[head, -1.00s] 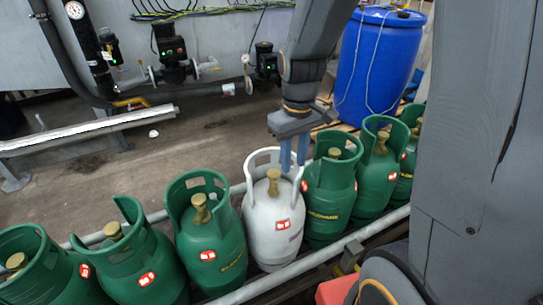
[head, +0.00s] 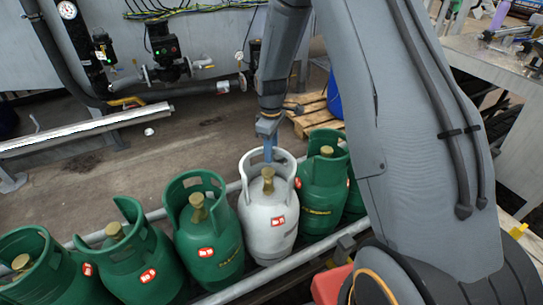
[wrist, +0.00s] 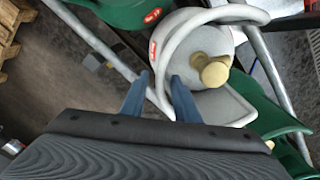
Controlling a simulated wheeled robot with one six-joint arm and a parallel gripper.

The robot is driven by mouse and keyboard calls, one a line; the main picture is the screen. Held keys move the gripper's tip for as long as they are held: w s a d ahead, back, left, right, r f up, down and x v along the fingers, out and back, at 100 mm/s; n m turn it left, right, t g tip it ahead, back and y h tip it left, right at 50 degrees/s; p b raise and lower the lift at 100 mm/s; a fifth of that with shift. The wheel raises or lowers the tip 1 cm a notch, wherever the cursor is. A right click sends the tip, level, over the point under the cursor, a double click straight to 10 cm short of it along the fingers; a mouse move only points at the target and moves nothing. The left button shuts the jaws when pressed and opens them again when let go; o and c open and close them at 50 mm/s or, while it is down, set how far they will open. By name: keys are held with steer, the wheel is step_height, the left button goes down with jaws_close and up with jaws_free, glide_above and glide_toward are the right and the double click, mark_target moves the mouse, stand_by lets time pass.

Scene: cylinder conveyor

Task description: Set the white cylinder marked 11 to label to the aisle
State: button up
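The white cylinder (head: 266,232) stands upright in the conveyor row, between green cylinders. Its red-and-white label (head: 277,221) faces my head camera; the number is too small to read. Its brass valve (head: 267,182) sits inside the white collar. My gripper (head: 269,156) points down at the collar's top, on the far side of the valve as seen from the head. In the wrist view, the two blue fingers of my gripper (wrist: 158,80) are apart, with the collar rim (wrist: 159,80) seemingly between them. The valve (wrist: 212,72) lies right of the fingers. Contact cannot be told.
A green cylinder (head: 209,245) stands close on the left and another (head: 322,205) close on the right. Metal rails (head: 262,284) run along the row. A wooden pallet (head: 309,120) lies behind. Open floor (head: 100,180) lies beyond the row.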

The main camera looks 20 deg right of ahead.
steer(key=shift+f, duration=1.4)
jaws_close()
